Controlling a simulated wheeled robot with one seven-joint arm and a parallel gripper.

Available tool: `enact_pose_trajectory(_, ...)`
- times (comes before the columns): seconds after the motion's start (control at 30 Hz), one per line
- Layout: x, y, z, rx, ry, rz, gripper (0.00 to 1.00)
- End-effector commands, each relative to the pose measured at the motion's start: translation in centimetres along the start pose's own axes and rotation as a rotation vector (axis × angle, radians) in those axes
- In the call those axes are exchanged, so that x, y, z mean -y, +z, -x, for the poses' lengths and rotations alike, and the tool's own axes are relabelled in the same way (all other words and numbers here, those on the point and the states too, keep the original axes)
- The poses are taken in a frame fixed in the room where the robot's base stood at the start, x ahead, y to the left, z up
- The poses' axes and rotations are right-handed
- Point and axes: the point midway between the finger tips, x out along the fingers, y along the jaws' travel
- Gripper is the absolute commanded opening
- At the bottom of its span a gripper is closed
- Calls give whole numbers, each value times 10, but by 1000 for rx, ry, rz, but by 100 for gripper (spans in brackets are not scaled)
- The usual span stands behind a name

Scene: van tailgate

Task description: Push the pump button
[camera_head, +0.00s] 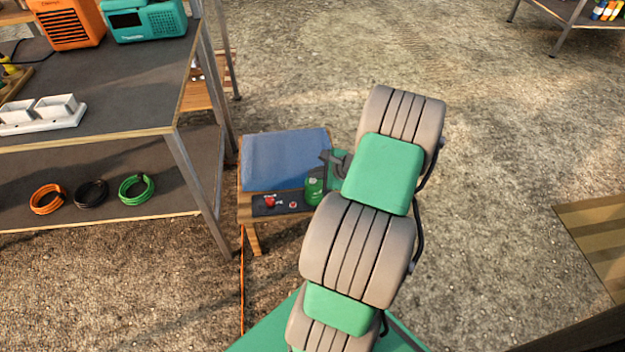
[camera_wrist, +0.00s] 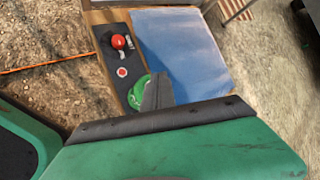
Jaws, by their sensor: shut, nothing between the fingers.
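A dark control panel (camera_head: 262,210) lies on the front of a low wooden bench. It carries a red knob (camera_head: 270,201) and a small round button (camera_head: 293,204), which shows red with a pale ring in the wrist view (camera_wrist: 122,72). I cannot tell from any label which one is the pump button. A green rounded container (camera_head: 314,188) stands at the panel's right end. My gripper (camera_wrist: 158,90) is shut and empty. In the wrist view its dark fingers overlap the green container (camera_wrist: 137,94), hiding part of it; the button is apart from them, up and left.
A blue folded cloth or pad (camera_head: 285,160) covers the rest of the bench. A grey-topped metal rack (camera_head: 115,88) stands close on the left, with coiled hoses on its lower shelf. An orange cord (camera_head: 242,275) runs along the gravel. Gravel to the right is mostly clear.

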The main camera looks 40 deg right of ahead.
Motion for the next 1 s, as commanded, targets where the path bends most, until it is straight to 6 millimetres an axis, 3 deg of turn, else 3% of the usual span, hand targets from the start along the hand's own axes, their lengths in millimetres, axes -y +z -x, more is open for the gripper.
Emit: enact_pose_trajectory(1.0,-5,-5,-7,0,0,0,0)
